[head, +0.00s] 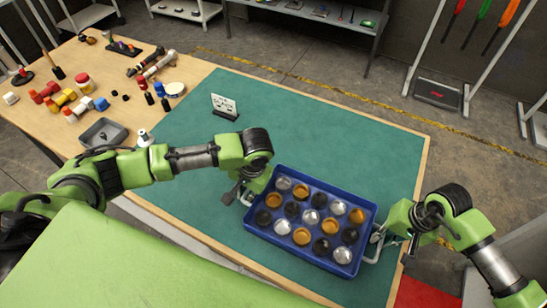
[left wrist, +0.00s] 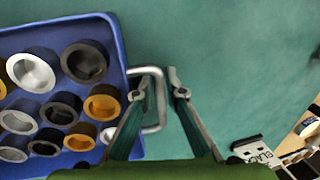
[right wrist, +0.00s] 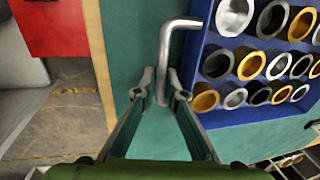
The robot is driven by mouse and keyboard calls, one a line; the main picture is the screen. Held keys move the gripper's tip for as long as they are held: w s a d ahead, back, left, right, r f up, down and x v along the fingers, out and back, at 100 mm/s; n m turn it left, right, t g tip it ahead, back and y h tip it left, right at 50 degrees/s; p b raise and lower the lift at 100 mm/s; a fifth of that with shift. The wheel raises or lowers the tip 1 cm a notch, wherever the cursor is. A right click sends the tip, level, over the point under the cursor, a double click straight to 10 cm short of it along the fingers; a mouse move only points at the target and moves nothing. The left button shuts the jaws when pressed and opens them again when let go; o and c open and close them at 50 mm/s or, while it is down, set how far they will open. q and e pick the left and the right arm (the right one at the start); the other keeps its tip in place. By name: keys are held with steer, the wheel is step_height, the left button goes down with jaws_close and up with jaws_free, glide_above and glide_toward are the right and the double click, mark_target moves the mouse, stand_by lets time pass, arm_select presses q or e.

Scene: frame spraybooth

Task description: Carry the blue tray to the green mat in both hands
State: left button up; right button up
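The blue tray (head: 352,272), filled with round cups in silver, black and orange, is over the green mat (head: 330,125) near its front edge. I cannot tell whether it touches the mat. My left gripper (head: 243,194) is at the tray's left handle; in the left wrist view its fingers (left wrist: 158,82) stand apart on either side of the handle's bar (left wrist: 162,108). My right gripper (head: 380,240) is at the right handle; in the right wrist view its fingers (right wrist: 161,85) stand apart on either side of that handle (right wrist: 166,50).
A small white sign (head: 224,105) stands on the mat's left part. Left of it, the wooden table (head: 130,100) holds a grey bin (head: 103,133) and several coloured parts. The mat behind the tray is clear. A red area (head: 425,293) lies on the floor at lower right.

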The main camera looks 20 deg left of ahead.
arm_select(q)
steer(key=shift+o, duration=0.6)
steer(key=shift+s+r, duration=0.1)
arm_select(e)
steer(key=shift+o, duration=0.6)
steer(key=shift+s+r, duration=0.1)
steer(key=shift+a, duration=0.1)
steer(key=shift+d+r, duration=0.2)
steer(key=shift+r, duration=0.2)
arm_select(q)
step_height(320, 180, up, 12)
steer(key=d, duration=0.2)
arm_select(e)
step_height(320, 180, up, 11)
steer(key=d, duration=0.2)
arm_select(q)
steer(key=shift+s, duration=0.15)
arm_select(e)
steer(key=shift+s+f, duration=0.1)
steer(key=shift+s, duration=0.05)
